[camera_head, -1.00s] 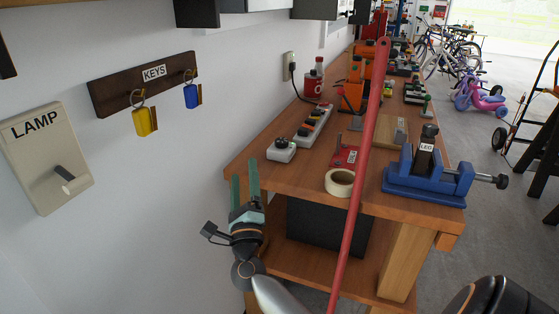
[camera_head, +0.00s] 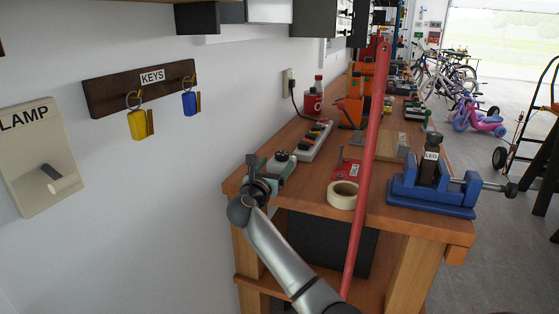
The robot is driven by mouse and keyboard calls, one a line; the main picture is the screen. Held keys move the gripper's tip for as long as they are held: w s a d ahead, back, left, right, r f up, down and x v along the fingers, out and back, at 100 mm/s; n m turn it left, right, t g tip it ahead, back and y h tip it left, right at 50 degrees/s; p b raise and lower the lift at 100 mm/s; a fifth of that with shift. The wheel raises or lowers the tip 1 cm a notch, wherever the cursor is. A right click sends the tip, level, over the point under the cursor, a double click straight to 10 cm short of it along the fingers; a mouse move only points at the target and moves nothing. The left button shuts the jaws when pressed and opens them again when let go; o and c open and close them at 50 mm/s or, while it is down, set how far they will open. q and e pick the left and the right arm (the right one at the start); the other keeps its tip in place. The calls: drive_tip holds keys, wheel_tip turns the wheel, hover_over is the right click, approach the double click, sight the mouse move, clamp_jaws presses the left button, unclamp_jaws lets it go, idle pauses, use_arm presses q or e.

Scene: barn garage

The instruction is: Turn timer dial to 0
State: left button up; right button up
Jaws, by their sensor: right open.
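The dial's marks are too small to read. My right gripper (camera_head: 268,164) is open at the near side of this box, with its fingers pointing toward it and partly hiding it. I cannot tell whether the fingers touch the box. My left gripper is not in view.
A white power strip (camera_head: 316,141) lies just behind the box. A tape roll (camera_head: 342,194), a red pole (camera_head: 364,165) and a blue vise (camera_head: 431,192) are to the right. The wall with the lamp switch (camera_head: 40,160) and key rack (camera_head: 140,88) is at left.

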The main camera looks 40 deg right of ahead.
sight(280, 159)
drive_tip(key=shift+x, duration=2.15)
clamp_jaws()
